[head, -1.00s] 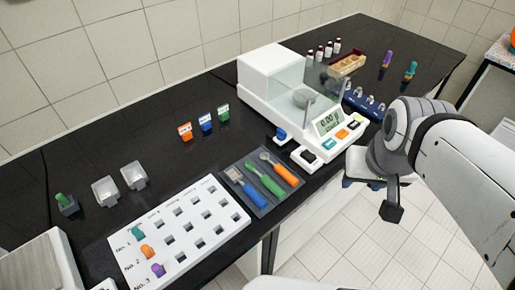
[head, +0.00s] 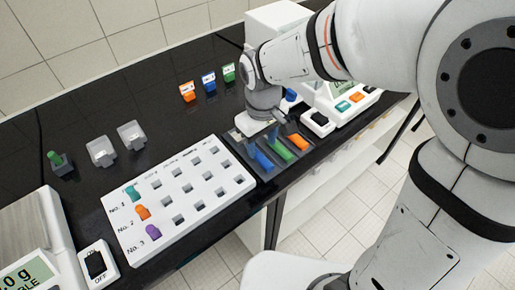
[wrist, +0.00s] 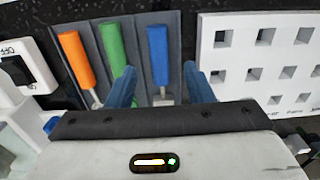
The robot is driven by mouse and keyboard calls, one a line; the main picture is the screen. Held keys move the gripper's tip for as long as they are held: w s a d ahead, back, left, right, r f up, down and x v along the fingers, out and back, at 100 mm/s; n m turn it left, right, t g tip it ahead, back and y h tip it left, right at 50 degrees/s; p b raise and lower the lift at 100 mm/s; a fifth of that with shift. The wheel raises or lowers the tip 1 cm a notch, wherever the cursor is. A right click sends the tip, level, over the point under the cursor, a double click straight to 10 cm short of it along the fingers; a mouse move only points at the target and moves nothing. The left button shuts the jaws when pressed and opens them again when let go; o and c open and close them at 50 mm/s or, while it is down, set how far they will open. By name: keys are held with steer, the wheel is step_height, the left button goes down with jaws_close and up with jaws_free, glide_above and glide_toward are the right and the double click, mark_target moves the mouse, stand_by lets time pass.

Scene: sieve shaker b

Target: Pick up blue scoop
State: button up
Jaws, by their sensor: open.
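The blue scoop (wrist: 157,52) lies in the grey tray (wrist: 183,22), its blue handle and part of its metal neck showing in the wrist view. In the head view its blue handle (head: 263,160) shows below my gripper. My gripper (wrist: 155,80) is open, its two blue fingers on either side of the blue scoop's line, with nothing between them that looks gripped. The scoop's far end is hidden by my gripper body. A green handle (wrist: 113,52) and an orange handle (wrist: 76,58) lie beside it in the same tray.
A white rack with square holes (head: 190,215) stands close beside the tray. A switch box (head: 318,123) is on the tray's other side. Orange, blue and green labelled holders (head: 208,82) stand behind on the black bench.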

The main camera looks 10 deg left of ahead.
mark_target(260, 155)
steer(key=f, duration=0.5)
steer(key=shift+w+a+f, duration=0.15)
steer(key=shift+w+a, duration=0.15)
steer(key=shift+w, duration=0.05)
steer(key=c, duration=1)
